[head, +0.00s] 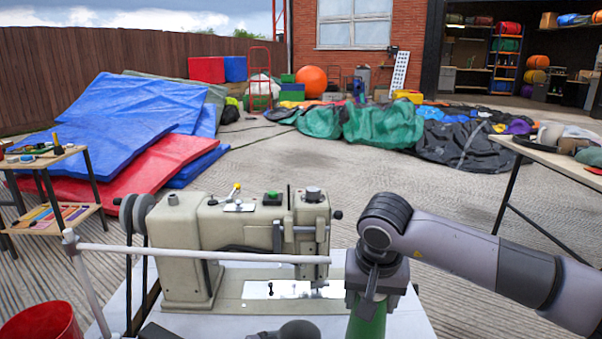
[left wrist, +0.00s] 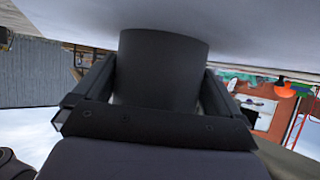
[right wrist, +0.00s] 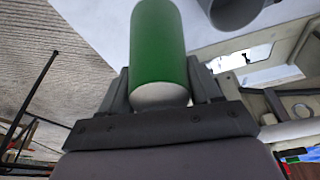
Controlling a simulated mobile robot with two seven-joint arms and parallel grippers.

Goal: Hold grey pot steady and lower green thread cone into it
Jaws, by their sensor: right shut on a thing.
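The green thread cone (right wrist: 158,45) is in my right gripper (right wrist: 160,90), with a finger on each side near its pale end. In the head view the green cone (head: 367,322) hangs below my right gripper (head: 375,298), at the table's right part. The grey pot (left wrist: 160,65) is between the fingers of my left gripper (left wrist: 155,90); whether they press on it is unclear. The pot's top (head: 298,330) shows at the lower edge of the head view, left of the cone. The pot (right wrist: 238,8) also shows in the right wrist view, apart from the cone.
A beige sewing machine (head: 240,240) stands on the white table (head: 405,318), behind the pot and cone. A pale rod (head: 200,253) crosses in front of it. A red bucket (head: 42,322) is at the lower left. A side table (head: 565,160) stands at right.

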